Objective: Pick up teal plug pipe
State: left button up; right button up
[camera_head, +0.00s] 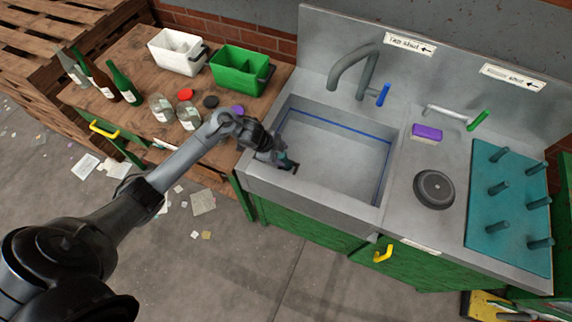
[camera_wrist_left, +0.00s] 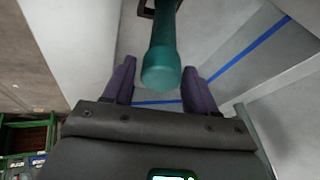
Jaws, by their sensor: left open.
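The teal plug pipe (camera_wrist_left: 162,50) runs down from the top edge of the left wrist view, with its rounded end between my left gripper's (camera_wrist_left: 158,85) two purple fingers. A gap shows on each side of the pipe, so the fingers are open and apart from it. A small dark piece (camera_wrist_left: 146,8) shows beside the pipe at the top. In the head view my left gripper (camera_head: 276,155) is at the sink's left front corner, and a little of the pipe (camera_head: 284,158) shows beside it; the arm hides part of this spot. My right gripper is not in view.
The grey sink (camera_head: 330,165) has a blue line around its inside and a tap (camera_head: 368,70) behind. Right of it are a purple sponge (camera_head: 427,131), a dark round drain (camera_head: 434,188) and a teal peg board (camera_head: 490,230). Bottles, jars and two bins crowd the wooden table (camera_head: 140,60).

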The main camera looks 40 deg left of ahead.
aim_at(284, 161)
pick_arm(q)
jog(key=shift+x, duration=1.4)
jog(key=shift+a, duration=0.1)
grip_shut()
